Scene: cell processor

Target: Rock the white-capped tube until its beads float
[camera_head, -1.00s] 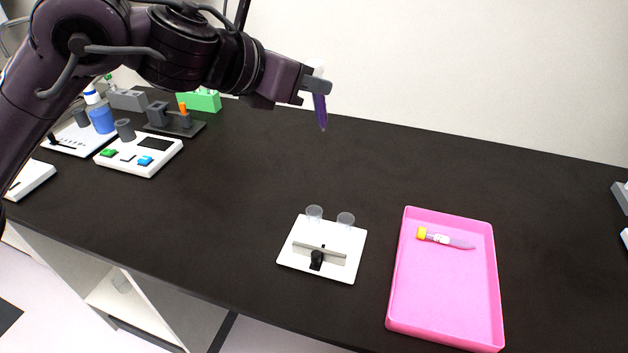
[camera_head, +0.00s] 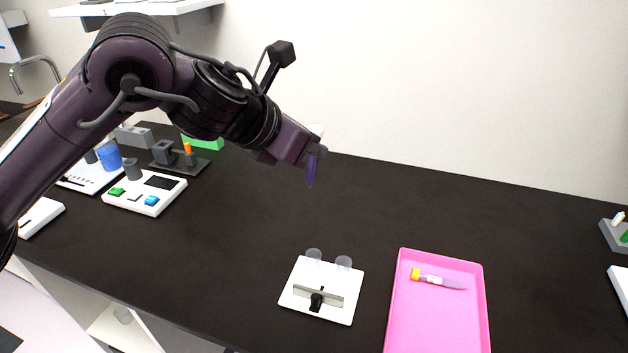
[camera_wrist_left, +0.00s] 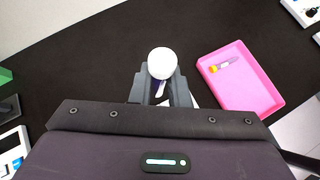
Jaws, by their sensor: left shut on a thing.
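The white-capped tube (camera_head: 312,170) is held in the air by my left gripper (camera_head: 318,150), above the dark bench. Its body is purple and hangs below the fingers, roughly upright with a slight tilt. The white cap (camera_wrist_left: 162,63) shows from above between the two grey fingers in the left wrist view, where my left gripper (camera_wrist_left: 162,88) is shut on the tube. The fingers hide part of the tube, and I cannot make out separate beads in it. My right gripper is in neither view.
A pink tray (camera_head: 437,318) holds a yellow-capped tube (camera_head: 437,279). A white plate (camera_head: 322,289) with two clear cups stands left of it. A white device with buttons (camera_head: 145,194) and a grey rack (camera_head: 180,160) stand at left. The middle of the bench (camera_head: 420,210) is clear.

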